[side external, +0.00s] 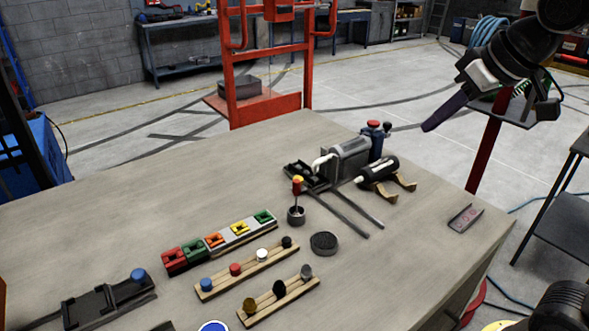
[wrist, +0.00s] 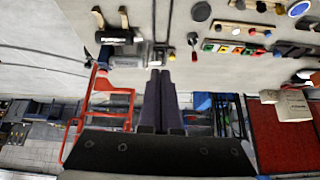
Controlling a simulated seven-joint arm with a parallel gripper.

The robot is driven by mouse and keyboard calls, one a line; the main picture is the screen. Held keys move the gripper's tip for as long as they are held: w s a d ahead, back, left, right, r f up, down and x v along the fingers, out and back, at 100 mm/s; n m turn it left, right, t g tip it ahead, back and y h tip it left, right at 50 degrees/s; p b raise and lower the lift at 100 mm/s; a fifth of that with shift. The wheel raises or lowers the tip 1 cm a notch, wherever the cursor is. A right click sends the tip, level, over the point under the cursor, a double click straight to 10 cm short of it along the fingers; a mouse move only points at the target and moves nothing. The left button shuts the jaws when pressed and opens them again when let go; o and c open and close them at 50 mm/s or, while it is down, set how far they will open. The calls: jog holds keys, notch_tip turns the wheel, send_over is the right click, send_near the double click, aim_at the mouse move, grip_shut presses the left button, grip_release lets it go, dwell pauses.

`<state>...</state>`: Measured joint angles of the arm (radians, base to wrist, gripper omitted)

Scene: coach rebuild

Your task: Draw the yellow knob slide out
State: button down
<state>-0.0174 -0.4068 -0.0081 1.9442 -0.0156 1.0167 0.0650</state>
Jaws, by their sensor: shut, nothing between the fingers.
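A small yellow knob (side external: 299,179) shows in the side external view beside a black slide frame (side external: 301,172), with a red part just below it. A thin stem runs down from there towards a dark round cup (side external: 296,215); I cannot tell which part the knob is fixed to. The yellow knob (wrist: 192,37) also shows in the wrist view, right of the fingers. My gripper (side external: 430,127) is at the upper right, above and apart from the table and knob. Its dark fingers (wrist: 158,72) are together and empty.
A grey machine body (side external: 349,158), two long rails (side external: 345,212) and a blue canister (side external: 376,145) stand near the knob. A row of coloured blocks (side external: 218,241) and peg racks (side external: 247,270) lie nearer the front. A red frame (side external: 272,85) rises behind the table. The table's right side is mostly clear.

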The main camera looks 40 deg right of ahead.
jog(key=w+a+g, duration=0.1)
jog(key=w+a, duration=0.2)
jog(key=w, duration=2)
jog(key=w+f, duration=0.4)
jog(key=f, duration=0.4)
jog(key=w+a+f+g, duration=0.1)
jog(key=w+f, duration=0.3)
jog(key=f, duration=0.4)
jog(key=w+a+f+g, duration=0.1)
jog(key=w+f, duration=0.3)
jog(key=f, duration=0.4)
jog(key=shift+w+f, duration=0.15)
jog(key=shift+f, duration=0.15)
jog(key=shift+s+r, duration=0.2)
jog(key=shift+s, duration=1.75)
